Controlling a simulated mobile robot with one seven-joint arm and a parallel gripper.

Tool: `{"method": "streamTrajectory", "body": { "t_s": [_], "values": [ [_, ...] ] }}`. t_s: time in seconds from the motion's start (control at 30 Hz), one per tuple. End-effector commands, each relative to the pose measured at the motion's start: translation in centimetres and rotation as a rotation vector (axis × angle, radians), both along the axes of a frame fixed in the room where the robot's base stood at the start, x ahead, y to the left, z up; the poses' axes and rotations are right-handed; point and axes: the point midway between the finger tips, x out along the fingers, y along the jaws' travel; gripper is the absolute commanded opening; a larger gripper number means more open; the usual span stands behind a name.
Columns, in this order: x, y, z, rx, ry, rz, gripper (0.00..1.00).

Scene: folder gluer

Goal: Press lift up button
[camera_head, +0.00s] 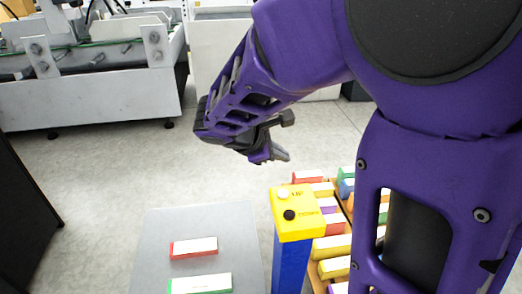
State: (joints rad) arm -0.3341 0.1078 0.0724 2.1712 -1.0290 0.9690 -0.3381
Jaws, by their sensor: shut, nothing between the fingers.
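A yellow control box (297,228) tops a blue post (289,265) at the lower centre. On its upper face, the white up button (283,195) sits at the back beside the "UP" label, and a black button (289,215) sits nearer the front beside a label that looks like "DOWN". My gripper (281,155) is shut and empty. In the picture it is above the control box, with its fingertips pointing down and right, apart from the white button. Both buttons are in plain view.
A grey plate (157,257) bears a red-and-white box (194,248) and a green-and-white box (200,284), left of the post. Several coloured boxes (334,245) lie right of it, partly behind my arm. A white machine (90,70) stands at the back left. Floor between is clear.

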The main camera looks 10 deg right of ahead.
Motion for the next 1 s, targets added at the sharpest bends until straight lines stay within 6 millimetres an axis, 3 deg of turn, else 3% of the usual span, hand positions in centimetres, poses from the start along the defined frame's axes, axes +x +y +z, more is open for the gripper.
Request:
{"method": "streamTrajectory", "body": {
  "t_s": [0.43, 1.0],
  "values": [
    [0.0, 0.0, -1.2, 0.000, 0.001, 0.001, 0.00],
    [0.0, 0.0, -8.4, 0.000, 0.001, 0.001, 0.00]
  ]
}}
